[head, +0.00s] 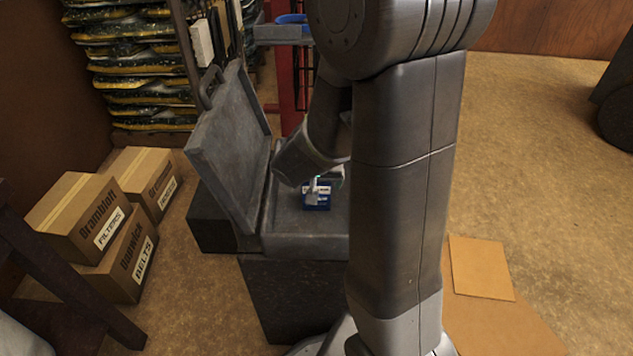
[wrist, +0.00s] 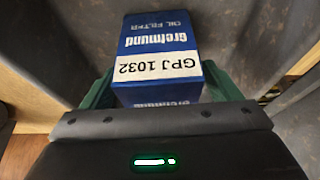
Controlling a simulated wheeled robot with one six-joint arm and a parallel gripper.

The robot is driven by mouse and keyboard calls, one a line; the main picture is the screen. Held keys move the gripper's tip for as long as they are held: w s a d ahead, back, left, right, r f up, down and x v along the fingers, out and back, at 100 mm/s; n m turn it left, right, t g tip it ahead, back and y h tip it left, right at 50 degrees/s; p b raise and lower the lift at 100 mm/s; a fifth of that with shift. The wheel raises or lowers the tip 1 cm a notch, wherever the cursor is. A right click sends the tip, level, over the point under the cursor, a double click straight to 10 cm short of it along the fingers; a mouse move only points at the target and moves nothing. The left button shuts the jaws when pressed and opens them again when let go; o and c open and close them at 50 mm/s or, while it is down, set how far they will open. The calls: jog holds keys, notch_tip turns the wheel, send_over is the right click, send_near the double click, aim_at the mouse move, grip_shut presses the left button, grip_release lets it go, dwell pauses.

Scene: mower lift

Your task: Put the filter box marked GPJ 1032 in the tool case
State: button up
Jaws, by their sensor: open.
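The blue and white filter box (wrist: 160,52) marked GPJ 1032 fills the middle of the wrist view, with its label facing the camera. In the head view the small blue box (head: 317,205) is inside the open grey tool case (head: 228,165), apparently on its floor. My gripper (head: 322,184) is right over the box. Its green fingers show on either side of the box in the wrist view and are open. The fingertips are hidden, so I cannot tell whether they touch the box. My arm hides the right part of the case.
The case lid stands raised on the left. The case rests on a dark stand (head: 285,295). Cardboard boxes (head: 120,245) are on the floor at left, and a loaded rack (head: 140,70) is behind. Flat cardboard (head: 480,268) lies on the right; floor beyond it is clear.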

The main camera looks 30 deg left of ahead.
jog(key=p+v, duration=0.2)
jog(key=v, duration=0.8)
jog(key=shift+r+p, duration=0.2)
jog(key=shift+p, duration=0.1)
jog(key=shift+s, duration=0.15)
dwell(0.6)
